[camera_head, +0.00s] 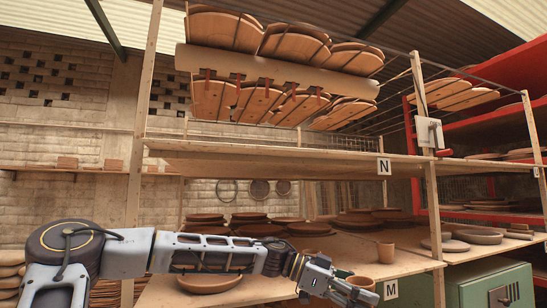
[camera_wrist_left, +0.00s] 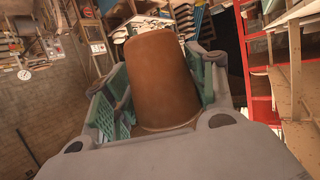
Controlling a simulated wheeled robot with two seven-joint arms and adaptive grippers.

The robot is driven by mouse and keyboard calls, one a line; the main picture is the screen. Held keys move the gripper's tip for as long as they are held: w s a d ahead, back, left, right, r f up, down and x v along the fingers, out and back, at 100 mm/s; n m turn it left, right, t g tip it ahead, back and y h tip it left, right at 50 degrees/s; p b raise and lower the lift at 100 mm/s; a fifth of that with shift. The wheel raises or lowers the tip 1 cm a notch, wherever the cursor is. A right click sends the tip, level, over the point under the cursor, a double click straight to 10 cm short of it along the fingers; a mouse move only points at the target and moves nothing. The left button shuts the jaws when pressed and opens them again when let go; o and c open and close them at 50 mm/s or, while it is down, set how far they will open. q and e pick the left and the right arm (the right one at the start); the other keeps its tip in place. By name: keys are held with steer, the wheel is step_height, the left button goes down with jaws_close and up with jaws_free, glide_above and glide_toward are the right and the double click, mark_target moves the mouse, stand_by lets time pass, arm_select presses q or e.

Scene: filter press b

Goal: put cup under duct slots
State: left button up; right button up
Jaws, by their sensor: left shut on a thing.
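My left gripper (camera_head: 340,286) reaches in from the left, low in the head view, beside the front edge of the lower shelf marked M. It is shut on a brown clay cup (camera_wrist_left: 165,80), which fills the space between its fingers in the left wrist view. The held cup shows partly in the head view (camera_head: 360,284). A long beige duct (camera_head: 280,72) runs across the top of the rack, with several reddish strips along its lower side. The bare shelf marked N (camera_head: 270,158) is below the duct. My right gripper is not in view.
Stacked clay plates (camera_head: 205,222) fill the back of that shelf. Wooden posts (camera_head: 430,200) frame the rack. A green cabinet (camera_head: 490,285) stands at the lower right.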

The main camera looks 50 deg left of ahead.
arm_select(q)
steer(key=s+d+f+n+t+y, duration=0.1)
steer(key=d+f, duration=0.4)
steer(key=f, duration=1)
steer(key=s+d+f+n+t+y, duration=0.2)
steer(key=d+f+n+y, duration=0.3)
steer(key=f, duration=1)
steer(key=s+d+f+n+t+y, duration=0.2)
steer(key=d+f+n+y, duration=0.2)
steer(key=f, duration=1.1)
steer(key=shift+d+n+t+y, duration=0.3)
steer(key=shift+d+n+t, duration=0.1)
steer(key=shift+s, duration=0.1)
